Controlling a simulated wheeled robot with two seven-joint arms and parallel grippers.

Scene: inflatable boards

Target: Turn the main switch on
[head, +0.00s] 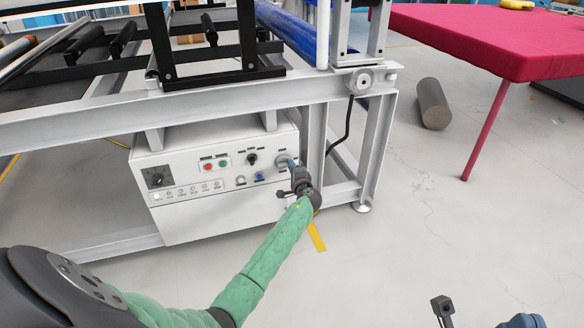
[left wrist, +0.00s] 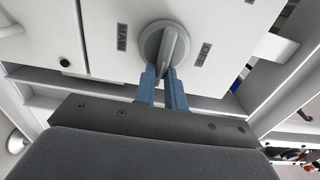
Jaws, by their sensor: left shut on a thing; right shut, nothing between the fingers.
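The main switch is a round grey knob (left wrist: 172,38) with a raised ridge. It sits on the white control box between a MAIN label (left wrist: 122,37) and an OFF label (left wrist: 203,54). My left gripper (left wrist: 166,75) is shut on the ridge, one blue finger on each side. In the head view the switch (head: 282,159) is at the upper right of the box front, partly hidden by my left gripper (head: 290,164). My right gripper (head: 525,321) barely shows at the bottom right edge, shut and empty, away from the box.
The white control box (head: 185,215) carries several buttons, lamps and a dark dial (head: 157,177). It hangs under a grey metal frame (head: 220,103), whose leg stands just right of the switch. A red table (head: 490,40) and a grey cylinder (head: 433,104) are at the right. The floor between is clear.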

